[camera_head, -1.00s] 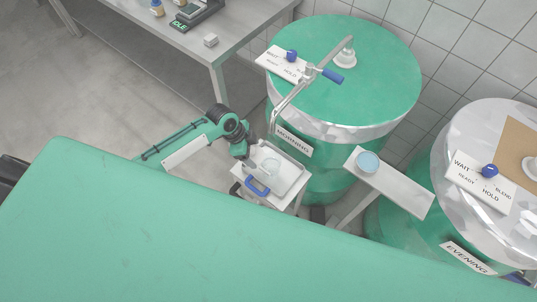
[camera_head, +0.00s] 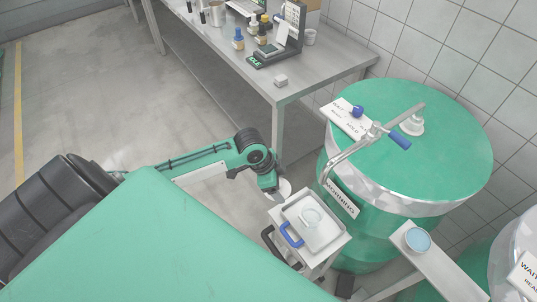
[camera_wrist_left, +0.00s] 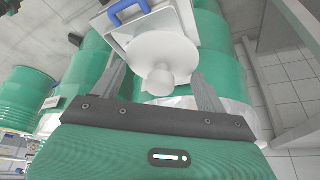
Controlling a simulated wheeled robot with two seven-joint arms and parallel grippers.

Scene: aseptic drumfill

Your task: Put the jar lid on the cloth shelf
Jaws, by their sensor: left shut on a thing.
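The jar lid, a white disc with a round knob, shows in the left wrist view (camera_wrist_left: 160,48) and as a small pale disc in the head view (camera_head: 286,188). My left gripper (camera_head: 276,190) is shut on its knob, between the two fingers in the wrist view (camera_wrist_left: 160,84). It holds the lid by the upper left edge of a small cart's tray. A narrow pale shelf (camera_head: 440,270) with a round blue-topped item (camera_head: 417,240) stands right of the cart. I cannot tell whether this is the cloth shelf. My right gripper is not in view.
A bench (camera_head: 325,80) with bottles and a scale is at the back. Open floor lies left.

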